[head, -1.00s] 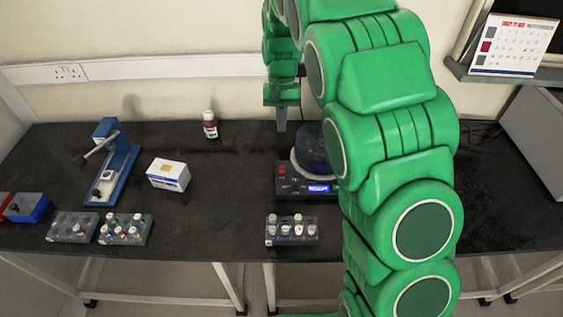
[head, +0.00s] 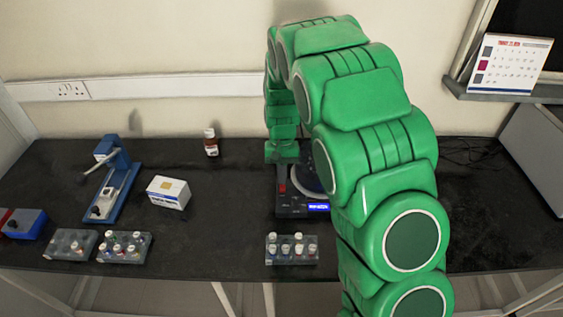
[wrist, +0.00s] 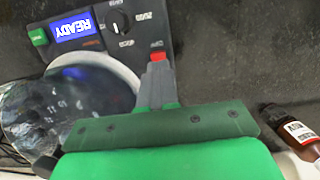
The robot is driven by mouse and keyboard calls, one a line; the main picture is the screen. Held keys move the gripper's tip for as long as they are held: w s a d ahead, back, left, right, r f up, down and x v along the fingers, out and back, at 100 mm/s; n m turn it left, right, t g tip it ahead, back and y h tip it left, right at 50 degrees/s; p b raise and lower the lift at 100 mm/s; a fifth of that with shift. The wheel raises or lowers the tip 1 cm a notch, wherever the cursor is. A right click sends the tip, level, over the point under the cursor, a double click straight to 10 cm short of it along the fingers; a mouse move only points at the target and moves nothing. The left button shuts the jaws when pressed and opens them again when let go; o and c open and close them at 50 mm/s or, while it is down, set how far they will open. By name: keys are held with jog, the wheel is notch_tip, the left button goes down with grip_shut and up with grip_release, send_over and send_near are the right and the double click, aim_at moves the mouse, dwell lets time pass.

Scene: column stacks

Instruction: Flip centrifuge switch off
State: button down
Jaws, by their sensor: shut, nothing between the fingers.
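The centrifuge (head: 290,210) stands on the black bench, partly hidden behind my arm. Its lit blue display shows in both views and reads READY in the wrist view (wrist: 72,27). The red switch (wrist: 157,56) is on its panel, beside a black dial (wrist: 122,22); it also shows in the head view (head: 282,187). My gripper (wrist: 157,68) is shut and empty. Its grey fingertips are right at the red switch, seeming to touch or almost touch it. The round clear lid (wrist: 45,115) lies to the left in the wrist view. Whether the switch is tilted on or off cannot be told.
A rack of white-capped vials (head: 291,249) stands in front of the centrifuge. A white box (head: 168,193), a brown bottle (head: 211,143) and a blue press (head: 112,180) stand to the left. More racks and a blue block are at far left. Bench between them is clear.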

aim_at(282, 188)
jog(key=shift+x, duration=1.1)
jog(key=shift+f, duration=0.1)
